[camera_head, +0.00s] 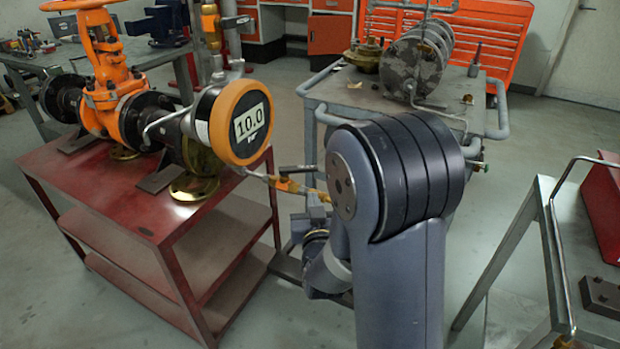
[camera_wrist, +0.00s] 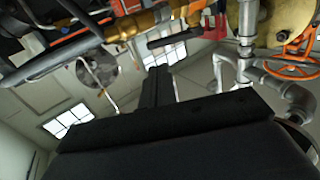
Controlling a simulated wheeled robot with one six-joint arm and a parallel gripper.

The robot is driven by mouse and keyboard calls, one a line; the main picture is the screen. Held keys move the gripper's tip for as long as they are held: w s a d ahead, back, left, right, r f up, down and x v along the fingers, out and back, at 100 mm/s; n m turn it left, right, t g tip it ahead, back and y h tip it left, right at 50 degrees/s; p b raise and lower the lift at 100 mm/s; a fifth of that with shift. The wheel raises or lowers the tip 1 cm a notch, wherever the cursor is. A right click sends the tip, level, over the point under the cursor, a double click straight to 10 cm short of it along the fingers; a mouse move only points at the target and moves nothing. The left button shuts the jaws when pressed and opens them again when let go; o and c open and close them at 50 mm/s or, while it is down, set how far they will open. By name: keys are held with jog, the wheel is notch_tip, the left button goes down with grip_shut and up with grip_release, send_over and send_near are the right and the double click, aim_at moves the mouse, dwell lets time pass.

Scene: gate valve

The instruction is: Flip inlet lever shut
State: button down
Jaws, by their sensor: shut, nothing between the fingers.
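The orange gate valve (camera_head: 105,95) with its handwheel sits on the red cart at the left in the head view. A round gauge reading 10.0 (camera_head: 235,122) stands at its near end.
The red cart (camera_head: 150,228) stands left of my arm. A grey table (camera_head: 345,95) with metal parts stands behind it. Another grey frame table (camera_head: 545,215) is at the right. Grey pipes (camera_wrist: 245,70) and an orange handwheel (camera_wrist: 290,55) show at right in the wrist view.

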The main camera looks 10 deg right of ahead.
aim_at(316, 169)
jog(key=w, duration=0.3)
jog(key=w+d, duration=0.1)
jog(key=w, duration=0.5)
jog(key=shift+d, duration=0.15)
